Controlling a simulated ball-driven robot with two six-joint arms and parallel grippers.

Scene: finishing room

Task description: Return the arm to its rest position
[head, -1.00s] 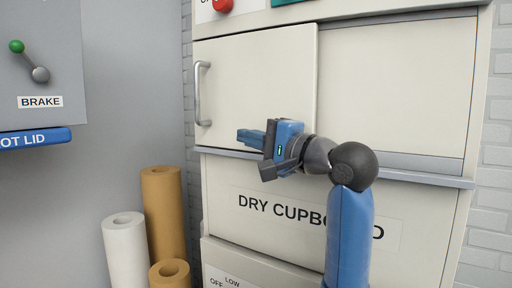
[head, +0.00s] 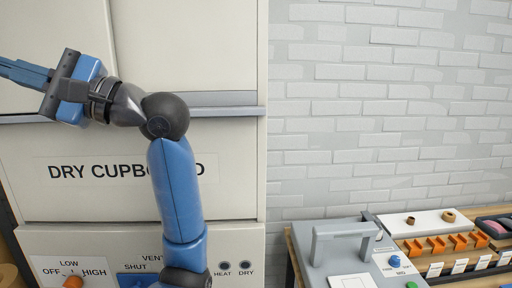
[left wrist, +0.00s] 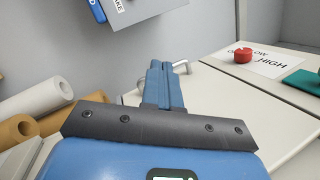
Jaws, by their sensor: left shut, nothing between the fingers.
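My left gripper (head: 22,72) is at the left edge of the head view, in front of the dry cupboard (head: 120,203). Its blue fingers point left, are shut and hold nothing; their tips run to the picture's edge. My blue arm rises from the bottom with its elbow bent. In the left wrist view the shut fingers (left wrist: 163,75) show in front of the cupboard's metal handle (left wrist: 181,67), and I cannot tell the gap between them. My right gripper is not in view.
A bench (head: 296,275) at the lower right carries a grey lidded machine (head: 335,262) and orange racks (head: 440,243). Paper rolls (left wrist: 40,97) and a grey panel (left wrist: 135,8) show in the left wrist view. The space before the brick wall (head: 390,130) is clear above the bench.

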